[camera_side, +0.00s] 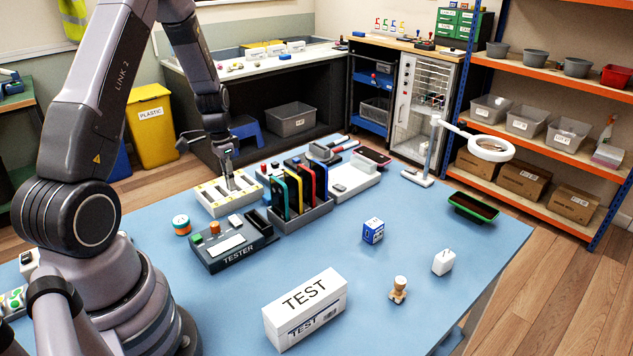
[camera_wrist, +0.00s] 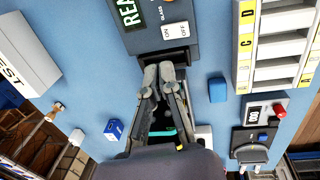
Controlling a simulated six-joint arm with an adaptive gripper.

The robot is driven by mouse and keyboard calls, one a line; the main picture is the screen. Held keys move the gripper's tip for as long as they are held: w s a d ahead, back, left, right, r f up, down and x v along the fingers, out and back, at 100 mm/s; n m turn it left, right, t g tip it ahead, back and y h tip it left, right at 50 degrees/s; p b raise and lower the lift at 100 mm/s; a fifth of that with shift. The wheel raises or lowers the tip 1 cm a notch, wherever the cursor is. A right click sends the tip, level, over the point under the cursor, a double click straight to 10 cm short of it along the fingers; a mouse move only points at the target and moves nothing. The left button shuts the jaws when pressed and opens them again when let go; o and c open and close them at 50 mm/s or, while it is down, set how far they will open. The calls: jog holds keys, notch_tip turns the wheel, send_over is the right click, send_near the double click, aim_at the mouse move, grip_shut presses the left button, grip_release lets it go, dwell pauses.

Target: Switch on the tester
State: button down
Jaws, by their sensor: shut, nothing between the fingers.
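The tester (camera_side: 236,256) is a dark box lettered TESTER on the blue table, with a green button, an orange knob and a white panel on top. In the wrist view the tester (camera_wrist: 190,48) is at the top, partly cut off. It shows part of a green display (camera_wrist: 128,14) and a white switch (camera_wrist: 175,31) marked ON and OFF. Which side of the switch is pressed I cannot tell. My gripper (camera_wrist: 158,70) is shut and empty, its tips just below the switch in that picture. In the side view my gripper (camera_side: 231,186) points down, overlapping the cream tray.
The cream slotted tray (camera_side: 212,202) lies behind the tester. A rack (camera_side: 301,219) of upright coloured phones stands right of it.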

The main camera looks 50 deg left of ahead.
jog(key=shift+d+r, duration=0.15)
jog(key=shift+r, duration=1)
jog(key=shift+d+r, duration=0.15)
jog(key=shift+r, duration=0.95)
jog(key=s+d+r+t+y, duration=0.1)
jog(key=s+d+r, duration=0.1)
jog(key=d+r, duration=0.45)
jog(key=s+d+r+t, duration=0.1)
jog(key=d+r, duration=0.3)
jog(key=r, duration=0.5)
jog(key=s+d+r+t, duration=0.1)
jog(key=s+d+r, duration=0.2)
jog(key=s, duration=0.3)
jog(key=s+d+r+t, duration=0.2)
jog(key=s+d+r, duration=0.2)
jog(key=s+d, duration=0.1)
jog(key=shift+s+t+y, duration=0.3)
jog(key=shift+s, duration=0.6)
